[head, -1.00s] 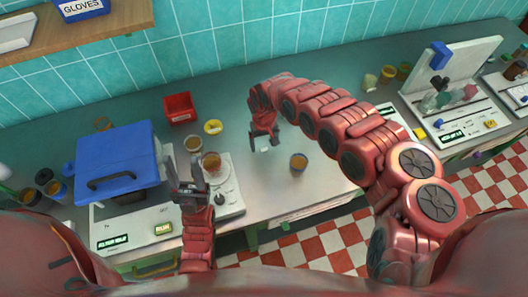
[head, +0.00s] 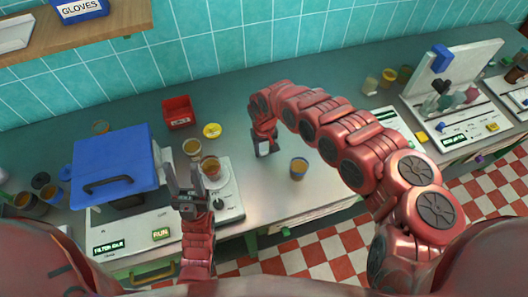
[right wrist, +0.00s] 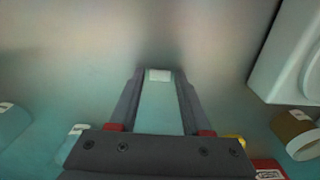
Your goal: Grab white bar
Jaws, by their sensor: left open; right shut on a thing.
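The white bar (head: 264,148) is a small pale piece between the fingers of my right gripper (head: 265,153), low over the middle of the grey counter. In the right wrist view, its white end (right wrist: 158,76) shows between the two dark fingertips of the right gripper (right wrist: 160,84). The right gripper is shut on it. I cannot tell whether the bar still touches the counter. My left gripper (head: 184,178) is open and empty, fingers upward, in front of a glass beaker of brown liquid (head: 211,168) on a white plate device.
A blue-lidded machine (head: 115,165) stands at left. A cup (head: 299,168) stands just right of the right gripper. A red bin (head: 178,112), a yellow dish (head: 212,130) and a jar (head: 192,148) stand behind. White equipment (head: 460,110) is at right. The counter behind the right gripper is clear.

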